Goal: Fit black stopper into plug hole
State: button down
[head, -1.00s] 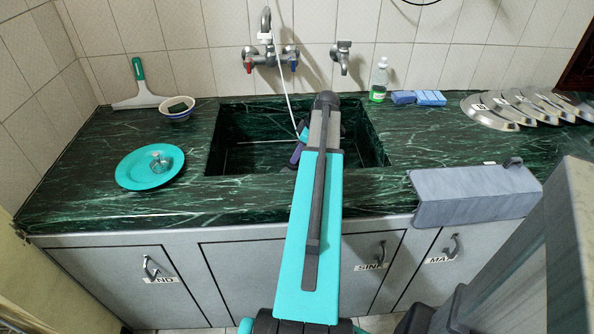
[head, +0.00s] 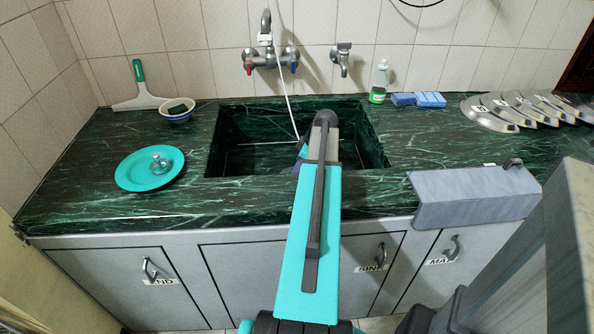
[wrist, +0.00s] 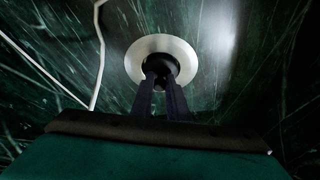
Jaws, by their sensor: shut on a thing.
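In the wrist view my gripper (wrist: 160,80) is shut on a small black stopper (wrist: 161,62). The stopper is directly in front of a pale round metal ring (wrist: 181,46), the rim of the plug hole in the sink floor. The stopper and fingertips overlap the ring's centre and hide the hole. I cannot tell whether the stopper is in the hole or just above it. In the head view my arm reaches into the dark green marble sink (head: 232,125) and hides the stopper and hole.
A white hose (head: 288,95) hangs from the tap (head: 266,57) into the sink, left of my gripper in the wrist view (wrist: 101,50). Sink walls surround my gripper. A teal plate (head: 130,172) is on the left counter; a grey panel (head: 470,195) is at the right front edge.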

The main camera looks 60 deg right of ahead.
jog(key=shift+f, duration=0.25)
jog(key=c, duration=1.7)
grip_release()
jog(key=shift+f, duration=0.1)
jog(key=shift+v, duration=6.1)
notch_tip(320, 180, up, 21)
jog(key=p, duration=2.1)
